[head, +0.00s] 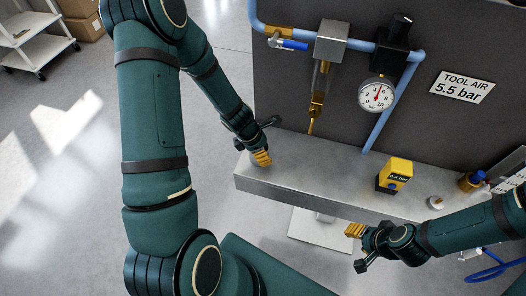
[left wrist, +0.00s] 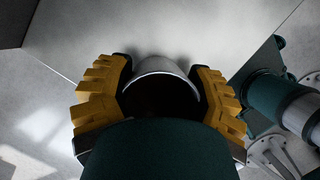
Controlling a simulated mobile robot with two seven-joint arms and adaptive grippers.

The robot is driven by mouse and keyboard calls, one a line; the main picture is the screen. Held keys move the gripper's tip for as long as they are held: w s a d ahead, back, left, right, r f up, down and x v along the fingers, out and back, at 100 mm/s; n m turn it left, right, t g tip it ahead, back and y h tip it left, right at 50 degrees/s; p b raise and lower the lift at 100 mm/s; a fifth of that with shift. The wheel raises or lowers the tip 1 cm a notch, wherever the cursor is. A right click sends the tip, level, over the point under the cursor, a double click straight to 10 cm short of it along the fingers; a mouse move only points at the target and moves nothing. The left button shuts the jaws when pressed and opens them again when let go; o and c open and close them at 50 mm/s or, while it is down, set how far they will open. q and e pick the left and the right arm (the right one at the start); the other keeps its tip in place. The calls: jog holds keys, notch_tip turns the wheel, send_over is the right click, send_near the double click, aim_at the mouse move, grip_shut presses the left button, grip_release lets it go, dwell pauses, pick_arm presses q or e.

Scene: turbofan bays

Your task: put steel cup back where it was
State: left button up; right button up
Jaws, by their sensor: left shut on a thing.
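The steel cup (left wrist: 165,66) shows in the left wrist view as a round metal rim with a dark inside. It sits between the two yellow fingers of my left gripper (left wrist: 160,92), which is shut on it. In the head view my left gripper (head: 262,157) is at the left end of the grey metal shelf (head: 300,172); the cup cannot be made out there. I cannot tell whether the cup touches the shelf. My right gripper (head: 355,230) is in front of the shelf's front edge, away from the cup; its finger opening is unclear.
A yellow device (head: 397,172) stands on the shelf right of centre. A small pale round part (head: 436,202) and a brass-coloured fitting (head: 472,181) are farther right. A pressure gauge (head: 376,94) and blue pipe (head: 380,130) are on the dark panel behind. The shelf's left-middle is clear.

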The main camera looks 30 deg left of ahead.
pick_arm(q)
jog(key=shift+f, duration=0.15)
jog(key=o, duration=1.3)
